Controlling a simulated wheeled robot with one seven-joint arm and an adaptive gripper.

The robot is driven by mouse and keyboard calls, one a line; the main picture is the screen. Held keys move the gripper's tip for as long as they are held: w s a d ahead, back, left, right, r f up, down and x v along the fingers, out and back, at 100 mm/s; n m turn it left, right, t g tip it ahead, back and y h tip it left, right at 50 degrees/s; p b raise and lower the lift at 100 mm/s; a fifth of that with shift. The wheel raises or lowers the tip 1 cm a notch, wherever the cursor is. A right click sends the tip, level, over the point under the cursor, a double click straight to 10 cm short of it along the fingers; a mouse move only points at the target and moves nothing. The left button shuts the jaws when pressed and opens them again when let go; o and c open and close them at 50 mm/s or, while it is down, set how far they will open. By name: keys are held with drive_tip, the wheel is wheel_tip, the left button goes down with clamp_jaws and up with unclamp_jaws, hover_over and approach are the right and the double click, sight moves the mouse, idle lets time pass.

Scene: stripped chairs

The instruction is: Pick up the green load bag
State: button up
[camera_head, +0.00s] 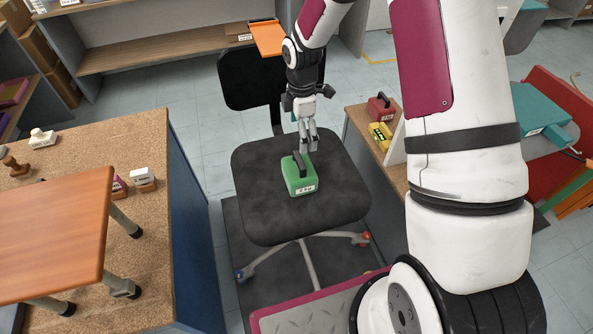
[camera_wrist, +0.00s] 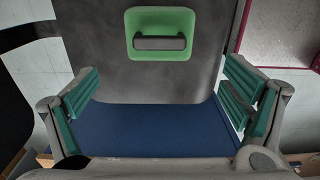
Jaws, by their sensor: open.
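The green load bag (camera_head: 300,178) lies on the black seat of an office chair (camera_head: 262,215). It has a dark handle on top and a white label on its front side. In the wrist view the green load bag (camera_wrist: 160,19) shows near the top centre, with its dark handle across it. My gripper (camera_head: 308,146) is above the seat, just behind and slightly right of the bag in the head view. In the wrist view my gripper (camera_wrist: 160,105) has its fingers spread wide, with nothing between them. The bag appears beyond the fingertips, apart from them.
A cork-topped bench (camera_head: 160,240) stands at left, with an orange board (camera_head: 50,235) on legs and small labelled blocks. Right of the chair, a wooden shelf (camera_head: 362,120) holds a red bag (camera_head: 380,107) and a yellow bag (camera_head: 380,135). The chair's backrest (camera_head: 245,80) rises behind the seat.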

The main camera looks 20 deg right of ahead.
sight(299, 159)
wheel_tip(299, 159, down, 12)
drive_tip(key=shift+a+f, duration=0.1)
drive_tip(key=shift+a, duration=0.05)
drive_tip(key=c, duration=2)
drive_tip(key=shift+w, duration=0.15)
